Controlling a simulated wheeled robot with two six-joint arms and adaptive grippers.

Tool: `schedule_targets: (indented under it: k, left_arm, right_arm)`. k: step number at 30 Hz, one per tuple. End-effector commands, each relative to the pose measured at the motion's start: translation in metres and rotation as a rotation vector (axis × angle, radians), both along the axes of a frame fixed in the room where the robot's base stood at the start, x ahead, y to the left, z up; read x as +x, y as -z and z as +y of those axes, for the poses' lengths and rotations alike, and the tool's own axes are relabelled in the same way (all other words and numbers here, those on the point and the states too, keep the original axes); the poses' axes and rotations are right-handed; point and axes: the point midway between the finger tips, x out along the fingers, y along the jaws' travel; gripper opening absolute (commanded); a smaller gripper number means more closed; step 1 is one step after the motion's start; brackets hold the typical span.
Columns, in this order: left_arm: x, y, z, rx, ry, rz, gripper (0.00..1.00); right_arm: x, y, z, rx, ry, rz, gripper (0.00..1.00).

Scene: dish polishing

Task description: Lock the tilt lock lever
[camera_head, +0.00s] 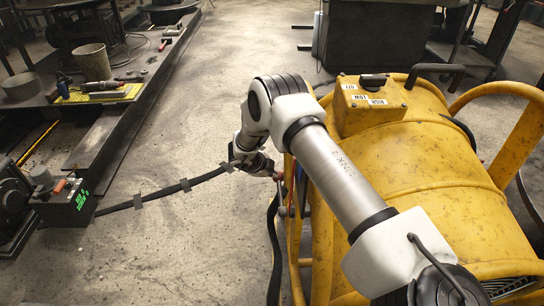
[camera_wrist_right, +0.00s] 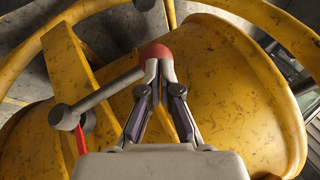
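The tilt lock lever (camera_wrist_right: 100,97) is a grey rod on the side of the yellow drum machine (camera_head: 430,165), with a red ball knob (camera_wrist_right: 155,51) at its end. Its other end meets a round grey pivot at the left of the wrist view. My right gripper (camera_wrist_right: 160,70) has its fingertips close together, right at the near side of the knob and overlapping it in the view; contact is hard to tell. In the head view my right gripper (camera_head: 276,176) is small, beside the machine's left side, with the knob at its tips. My left gripper is not in view.
Yellow tube frame bars (camera_wrist_right: 65,80) surround the lever. A control box (camera_head: 370,105) sits on top of the machine. A dark hose (camera_head: 160,194) crosses the floor.

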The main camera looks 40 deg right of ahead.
Motion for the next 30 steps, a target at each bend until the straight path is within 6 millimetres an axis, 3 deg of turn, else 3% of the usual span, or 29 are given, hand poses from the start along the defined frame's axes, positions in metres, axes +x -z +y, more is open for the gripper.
schedule_targets:
  k: [12, 26, 30]
  left_arm:
    - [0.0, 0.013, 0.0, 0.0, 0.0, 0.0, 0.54]
    - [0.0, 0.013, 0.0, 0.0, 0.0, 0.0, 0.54]
    - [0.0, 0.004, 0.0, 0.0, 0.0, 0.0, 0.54]
  right_arm:
    - [0.005, 0.018, -0.005, -0.001, 0.001, 0.0, 0.0]
    - [0.005, 0.019, -0.005, -0.001, 0.0, 0.0, 0.0]
    - [0.004, 0.01, -0.006, -0.001, 0.001, -0.001, 0.0]
